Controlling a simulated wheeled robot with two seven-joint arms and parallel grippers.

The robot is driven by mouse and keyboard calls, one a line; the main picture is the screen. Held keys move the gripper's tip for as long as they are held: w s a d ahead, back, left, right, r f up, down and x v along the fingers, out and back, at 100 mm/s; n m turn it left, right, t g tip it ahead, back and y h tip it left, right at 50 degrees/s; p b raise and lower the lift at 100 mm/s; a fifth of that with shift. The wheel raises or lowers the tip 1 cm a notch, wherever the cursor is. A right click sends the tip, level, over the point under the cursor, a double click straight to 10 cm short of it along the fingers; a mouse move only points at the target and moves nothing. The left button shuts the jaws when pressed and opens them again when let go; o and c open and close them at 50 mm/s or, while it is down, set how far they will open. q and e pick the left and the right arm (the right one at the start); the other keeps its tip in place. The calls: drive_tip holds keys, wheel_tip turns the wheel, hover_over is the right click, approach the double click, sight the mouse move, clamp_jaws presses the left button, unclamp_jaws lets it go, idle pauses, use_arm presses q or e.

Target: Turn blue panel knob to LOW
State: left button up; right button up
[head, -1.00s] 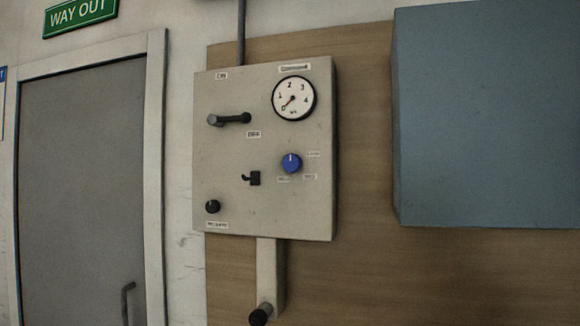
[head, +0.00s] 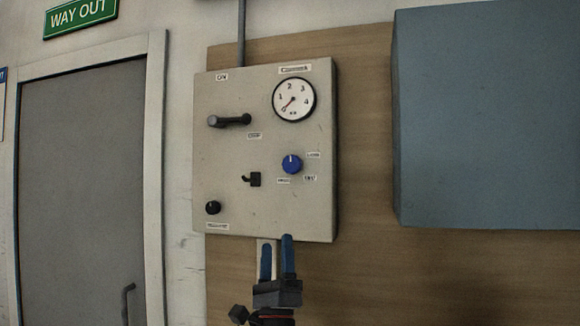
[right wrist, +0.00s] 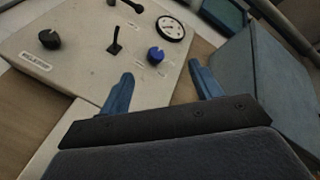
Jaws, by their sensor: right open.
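The blue knob (head: 292,164) sits on the right side of the grey control panel (head: 225,150), with its white mark pointing up. Small labels surround it, too blurred to read. The knob also shows in the right wrist view (right wrist: 156,54), beyond and between my fingertips. My right gripper (head: 277,241) is open and empty, with its blue fingers pointing up at the panel's bottom edge, below the knob and apart from it. It also shows in the right wrist view (right wrist: 161,72). My left gripper is not in view.
The panel also bears a dial gauge (head: 294,99), a lever handle (head: 229,120), a black switch (head: 252,179) and a black knob (head: 213,207). A blue-grey box (head: 485,120) juts from the wall at right. A grey door (head: 80,190) is at left.

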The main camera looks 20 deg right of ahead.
drive_tip(key=w+d+r+m+g+h, duration=0.35)
drive_tip(key=r+m+g+h, duration=0.5)
drive_tip(key=m, duration=0.45)
drive_tip(key=m+g+y, duration=0.2)
drive_tip(key=m+y, duration=0.1)
drive_tip(key=y, duration=0.1)
approach(290, 165)
drive_tip(key=x, duration=0.3)
drive_tip(key=p+x, duration=0.3)
drive_tip(key=x, duration=0.2)
drive_tip(key=shift+w+d+r, duration=0.15)
drive_tip(key=shift+r, duration=0.05)
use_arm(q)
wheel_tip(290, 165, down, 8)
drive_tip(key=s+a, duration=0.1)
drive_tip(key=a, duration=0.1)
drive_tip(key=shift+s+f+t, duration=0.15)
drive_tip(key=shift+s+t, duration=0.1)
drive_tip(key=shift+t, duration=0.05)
use_arm(e)
drive_tip(key=shift+w+d+r, duration=0.1)
drive_tip(key=shift+w+d, duration=0.2)
drive_tip(key=shift+w, duration=0.15)
drive_tip(key=c, duration=0.9)
